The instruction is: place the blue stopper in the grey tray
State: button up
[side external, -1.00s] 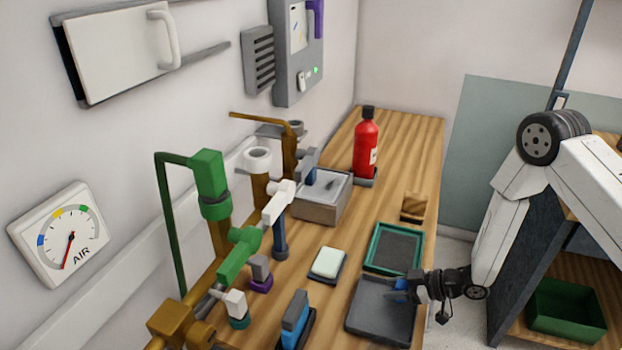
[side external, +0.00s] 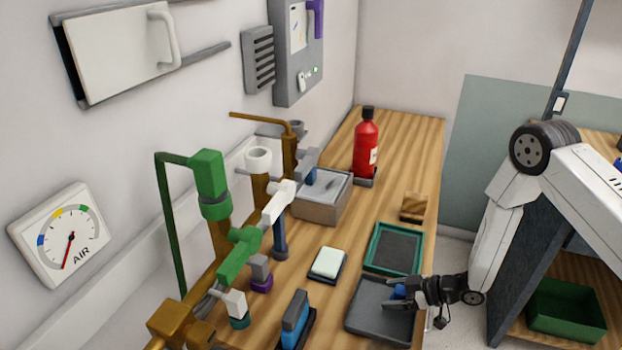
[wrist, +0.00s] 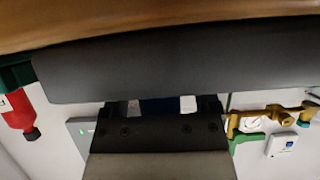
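The blue stopper (side external: 398,292) is at the right part of the grey tray (side external: 366,322), low over or on its floor; I cannot tell if it touches. My gripper (side external: 390,295) reaches in from the right, with its fingers spread on either side of the stopper. In the wrist view, the dark blue stopper (wrist: 159,105) shows between the fingers, with light gaps at both its sides. The grey tray (wrist: 170,62) fills a wide band there, very close. The stopper's lower part is hidden.
A green-rimmed tray (side external: 421,252) lies just behind the grey tray. A white block on a dark base (side external: 328,264) and a blue-and-grey piece (side external: 295,320) stand to the left. A red bottle (side external: 367,148) and a wooden block (side external: 413,207) are farther back.

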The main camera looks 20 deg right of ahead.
jog(key=shift+r, duration=0.15)
jog(key=shift+s+d+r, duration=0.1)
jog(key=v, duration=1.1)
jog(key=shift+s+d, duration=0.2)
jog(key=shift+d, duration=0.05)
jog(key=shift+r, duration=0.1)
jog(key=w+d+r+m+g+h, duration=0.15)
jog(key=d+r+m+h, duration=0.25)
jog(key=r+h, duration=0.4)
jog(key=s+a+r+m+g, duration=0.4)
jog(key=s+r, duration=0.3)
jog(key=s, duration=0.2)
jog(key=shift+r+m+h, duration=0.2)
jog(key=shift+m+h, duration=0.1)
jog(key=shift+m, duration=0.2)
